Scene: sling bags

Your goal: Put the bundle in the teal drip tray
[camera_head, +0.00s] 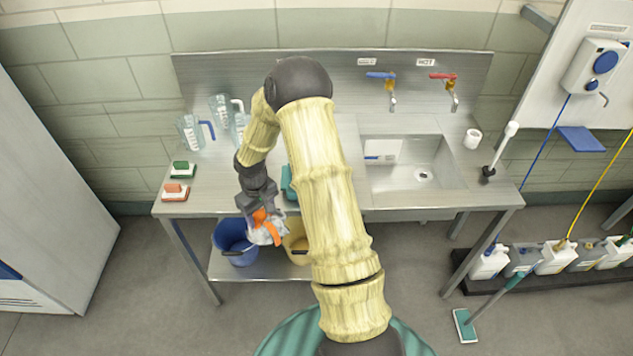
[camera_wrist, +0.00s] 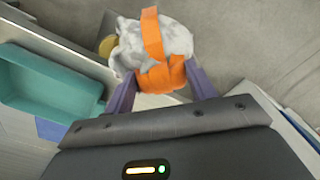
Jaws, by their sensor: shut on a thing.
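The bundle (camera_wrist: 178,38) is a crumpled white cloth wrapped with orange bands. My gripper (camera_wrist: 160,88) is shut on it, with its two dark fingers at either side of the orange band in the wrist view. The teal drip tray (camera_wrist: 45,84) shows empty at the left of the wrist view, on the counter beside my gripper. In the head view only a strip of the tray (camera_head: 288,183) shows; my arm hides the rest.
Clear measuring jugs (camera_head: 190,133) stand at the counter's back left. Green (camera_head: 181,170) and orange (camera_head: 175,191) scrubbers lie at its left. A sink (camera_head: 405,163) is to the right. Blue (camera_head: 235,242) and yellow (camera_head: 297,243) buckets stand on the lower shelf.

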